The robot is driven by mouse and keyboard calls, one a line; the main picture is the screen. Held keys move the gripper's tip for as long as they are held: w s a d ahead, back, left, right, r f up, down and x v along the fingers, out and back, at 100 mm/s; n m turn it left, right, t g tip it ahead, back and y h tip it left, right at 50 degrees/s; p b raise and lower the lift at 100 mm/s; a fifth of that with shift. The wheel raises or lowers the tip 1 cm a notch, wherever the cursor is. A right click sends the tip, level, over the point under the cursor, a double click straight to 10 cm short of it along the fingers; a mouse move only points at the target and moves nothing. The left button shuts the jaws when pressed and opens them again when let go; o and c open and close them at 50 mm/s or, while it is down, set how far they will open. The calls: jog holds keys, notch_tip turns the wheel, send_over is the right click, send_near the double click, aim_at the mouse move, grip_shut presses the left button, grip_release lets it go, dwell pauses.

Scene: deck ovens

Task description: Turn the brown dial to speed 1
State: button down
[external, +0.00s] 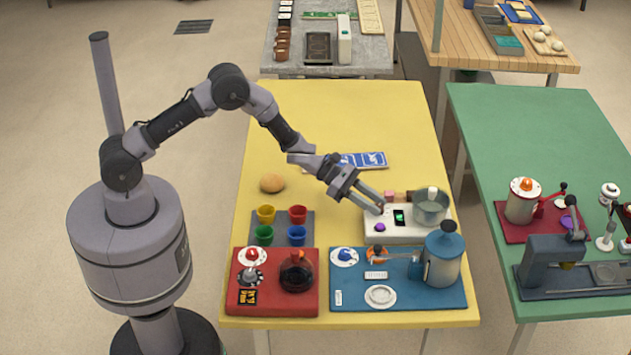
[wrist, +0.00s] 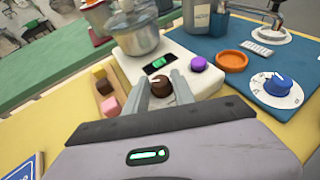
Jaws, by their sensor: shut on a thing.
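The brown dial (wrist: 160,87) sits on the front of a white machine (wrist: 198,108) in the wrist view, below a small green-lit display (wrist: 158,65). A pale mark shows on top of the dial. My gripper (wrist: 161,85) has its two grey fingers closed around the dial, one on each side. I cannot read the speed markings or the display's figure.
A purple knob (wrist: 198,64) is close beside the dial. A steel bowl (external: 430,208) stands on the machine. An orange dish (wrist: 232,61) and a blue dial (wrist: 277,85) are on the blue mat. A tray of small blocks (wrist: 105,92) lies at the machine's other side.

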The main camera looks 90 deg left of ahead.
jog(key=shift+w+a+m+g+h+p, duration=0.15)
jog(key=shift+m+g+h+p, duration=0.35)
jog(key=shift+m+h, duration=0.6)
jog(key=shift+a+f+m+g+h+b, duration=0.15)
jog(key=shift+m+g+h+b, duration=0.25)
jog(key=shift+m+g+h, duration=0.65)
jog(key=shift+w+m+g+h+b, duration=0.1)
jog(key=shift+m+g+h+b, duration=0.55)
jog(key=shift+m+g, duration=0.25)
jog(key=shift+m+b, duration=0.35)
jog(key=shift+b, duration=0.05)
jog(key=shift+m+g+h, duration=0.3)
jog(key=shift+g, duration=0.25)
jog(key=c, duration=1.1)
grip_release()
